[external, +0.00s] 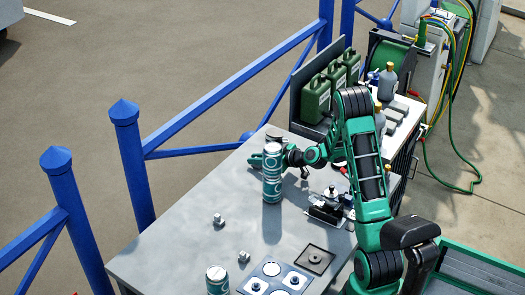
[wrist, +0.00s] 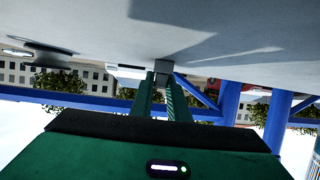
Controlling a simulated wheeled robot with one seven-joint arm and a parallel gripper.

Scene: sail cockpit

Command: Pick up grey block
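A small grey block (wrist: 163,67) is at the tips of my gripper in the wrist view. My gripper (wrist: 161,84) has its two green fingers close together, with the block filling the narrow gap between them. In the external view my gripper (external: 254,162) is low over the far end of the grey table (external: 185,245), just left of a tall teal-and-white can stack (external: 272,174). The stack hides part of my wrist, and I cannot make out the block there. Whether the block touches the table is not clear.
Small metal pieces (external: 218,219) lie mid-table. Another can (external: 217,280) and a blue-white plate (external: 272,278) are at the near edge. A dark device (external: 328,208) stands right of the stack. Green canisters (external: 317,98) are behind. The table's left part is clear.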

